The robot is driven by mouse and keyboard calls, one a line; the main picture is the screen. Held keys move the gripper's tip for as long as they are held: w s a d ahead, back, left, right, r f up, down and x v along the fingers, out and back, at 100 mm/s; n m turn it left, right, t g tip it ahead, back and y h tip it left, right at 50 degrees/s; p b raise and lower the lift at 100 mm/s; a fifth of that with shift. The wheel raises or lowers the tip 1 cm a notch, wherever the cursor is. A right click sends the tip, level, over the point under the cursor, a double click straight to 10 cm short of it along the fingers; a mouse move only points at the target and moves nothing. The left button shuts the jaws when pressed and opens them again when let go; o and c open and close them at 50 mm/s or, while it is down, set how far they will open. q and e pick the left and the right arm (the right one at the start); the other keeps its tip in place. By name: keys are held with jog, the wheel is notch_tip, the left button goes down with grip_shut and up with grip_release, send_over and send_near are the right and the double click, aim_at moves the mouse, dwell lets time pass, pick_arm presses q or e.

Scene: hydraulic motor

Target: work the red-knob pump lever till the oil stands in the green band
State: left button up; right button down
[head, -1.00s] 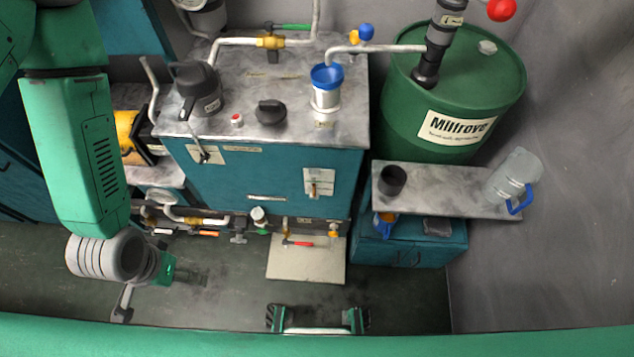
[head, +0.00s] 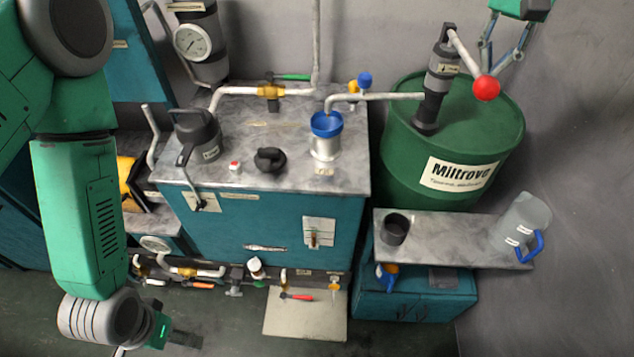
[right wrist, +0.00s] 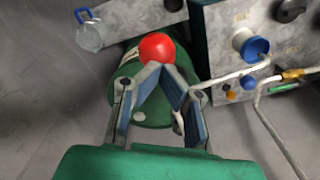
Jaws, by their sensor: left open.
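The red knob (head: 487,88) sits at the end of the pale lever (head: 464,52). The lever slants down to the right from the top of the dark hand pump (head: 438,82) on the green drum. My right gripper (head: 496,68) comes from above, its fingertips close to the knob. In the right wrist view the red knob (right wrist: 157,47) shows just beyond the fingertips (right wrist: 162,68); contact and grip are unclear. My left gripper (head: 184,339) is open and empty at the lower left, away from the pump. I cannot make out an oil level or green band.
The pump stands on the green drum (head: 420,148). Its spout pipe (head: 385,97) reaches left over the blue-rimmed filler (head: 326,124) on the teal tank (head: 270,230). A side shelf (head: 450,237) bears a dark cup (head: 394,230) and a clear jug (head: 525,218). A grey wall stands at right.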

aim_at(479, 96)
jog(key=shift+f+b, duration=1.2)
jog(key=shift+f, duration=2.6)
notch_tip(479, 96, up, 9)
jog(key=p, duration=0.7)
jog(key=shift+f+p, duration=0.15)
jog(key=shift+p, duration=0.25)
jog(key=shift+w+r, duration=0.1)
jog(key=shift+r, duration=0.3)
notch_tip(479, 96, up, 6)
jog(key=shift+b, duration=0.3)
